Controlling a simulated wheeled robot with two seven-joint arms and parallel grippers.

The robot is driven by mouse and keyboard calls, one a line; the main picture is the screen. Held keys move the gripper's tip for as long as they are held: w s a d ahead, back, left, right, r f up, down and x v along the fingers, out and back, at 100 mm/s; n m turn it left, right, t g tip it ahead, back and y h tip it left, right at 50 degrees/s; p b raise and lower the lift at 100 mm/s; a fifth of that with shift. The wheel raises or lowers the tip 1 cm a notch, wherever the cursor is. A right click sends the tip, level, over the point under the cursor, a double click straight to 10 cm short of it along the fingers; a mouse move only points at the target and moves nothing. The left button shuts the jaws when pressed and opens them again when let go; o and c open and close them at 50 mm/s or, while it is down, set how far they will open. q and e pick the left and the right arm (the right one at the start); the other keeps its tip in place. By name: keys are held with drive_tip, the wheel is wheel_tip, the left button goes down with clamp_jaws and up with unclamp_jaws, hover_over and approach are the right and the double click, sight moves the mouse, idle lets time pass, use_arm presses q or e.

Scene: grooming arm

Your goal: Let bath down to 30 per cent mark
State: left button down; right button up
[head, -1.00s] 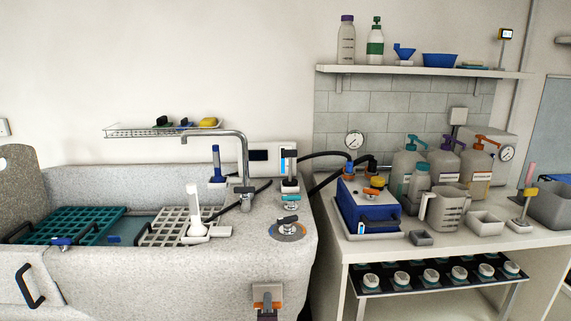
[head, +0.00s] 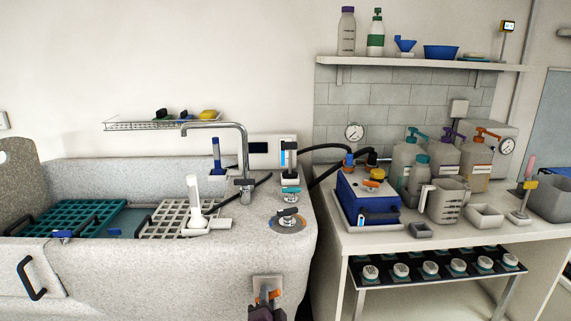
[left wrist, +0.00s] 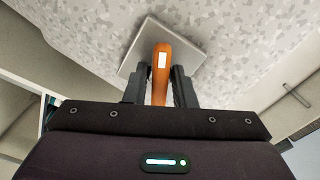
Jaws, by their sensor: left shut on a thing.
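The grey speckled bath (head: 170,275) stands at the left in the head view. Bluish water (head: 122,222) shows between its racks. An orange lever (head: 270,295) sits on a pale square plate (head: 268,283) low on the bath's front wall. My left gripper (head: 265,311) is at this lever, partly cut off by the bottom edge. In the left wrist view, the orange lever (left wrist: 161,72) stands between the fingers of my left gripper (left wrist: 160,90), which is shut on it. A display with a blue bar (head: 283,151) is behind the bath. Its marks are too small to read. My right gripper is not in view.
A teal rack (head: 70,215) and a white rack (head: 168,220) lie over the bath. A tap (head: 243,165) and knobs (head: 288,221) stand on its right rim. The counter (head: 400,240) at the right holds a blue box (head: 362,200), bottles and a jug.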

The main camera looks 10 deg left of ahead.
use_arm(q)
drive_tip(key=shift+f, duration=0.1)
drive_tip(key=shift+n, duration=3.1)
idle(2.6)
